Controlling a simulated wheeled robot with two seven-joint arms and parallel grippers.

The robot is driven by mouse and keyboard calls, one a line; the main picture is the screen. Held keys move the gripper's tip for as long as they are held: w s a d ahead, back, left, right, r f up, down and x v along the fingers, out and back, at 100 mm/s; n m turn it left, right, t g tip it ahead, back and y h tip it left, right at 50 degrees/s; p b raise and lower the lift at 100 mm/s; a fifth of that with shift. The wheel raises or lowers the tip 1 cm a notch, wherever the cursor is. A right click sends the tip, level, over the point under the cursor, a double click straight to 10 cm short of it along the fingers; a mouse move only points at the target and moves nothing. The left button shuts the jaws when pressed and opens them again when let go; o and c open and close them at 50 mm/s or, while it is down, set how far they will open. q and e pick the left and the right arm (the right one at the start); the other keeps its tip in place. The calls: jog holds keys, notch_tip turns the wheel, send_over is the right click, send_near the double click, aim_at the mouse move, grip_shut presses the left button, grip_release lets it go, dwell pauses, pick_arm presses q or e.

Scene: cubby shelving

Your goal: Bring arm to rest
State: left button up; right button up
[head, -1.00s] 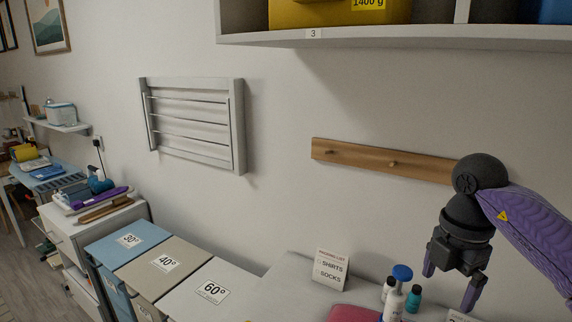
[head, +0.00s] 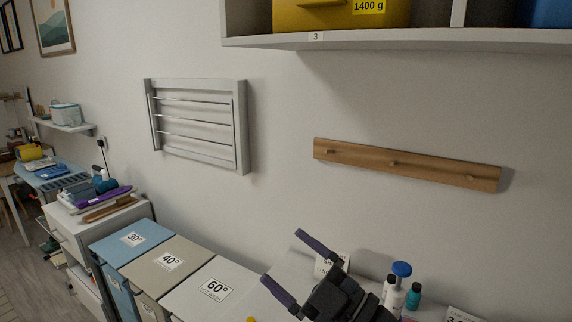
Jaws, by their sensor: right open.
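My right gripper (head: 298,268) is in the lower middle of the head view, low over the white counter. Its two purple fingers are spread wide and point to the upper left. Nothing shows between them. The gripper's dark body covers part of the white sign card (head: 325,264) and part of the counter. My left gripper is not in the view.
Several bottles (head: 396,297) stand just right of the gripper. Lidded bins marked 30° (head: 150,237), 40° (head: 192,252) and 60° (head: 237,278) stand to its left. A wooden peg rail (head: 420,168) and a wall rack (head: 205,150) hang behind. A shelf (head: 400,40) overhangs above.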

jog(key=s+d+f+m+t+h, duration=0.2)
jog(key=s+d+f+m+h, duration=0.1)
jog(key=d+f+m+h, duration=1.35)
jog(key=s+a+f+m+g+h, duration=0.1)
jog(key=s+f+g, duration=0.45)
jog(key=s, duration=0.35)
jog(key=s+a+f+m+g+h, duration=0.1)
jog(key=s+a+f+g, duration=0.1)
jog(key=s+f+g, duration=0.5)
jog(key=s+f+b, duration=0.3)
jog(key=f+b, duration=0.1)
jog(key=f, duration=0.9)
jog(key=s+f+b, duration=0.3)
jog(key=f+b, duration=0.1)
jog(key=f, duration=0.9)
jog(key=s+d+f+g+b, duration=0.1)
jog(key=s+f+b, duration=0.1)
jog(key=s+f, duration=0.4)
jog(key=s+d+f+b, duration=0.2)
jog(key=s+f+b, duration=0.1)
jog(key=s+f, duration=0.3)
jog(key=shift+s+d+f+n+g, duration=0.25)
jog(key=shift+s+f+n+g, duration=0.1)
jog(key=shift+f, duration=0.5)
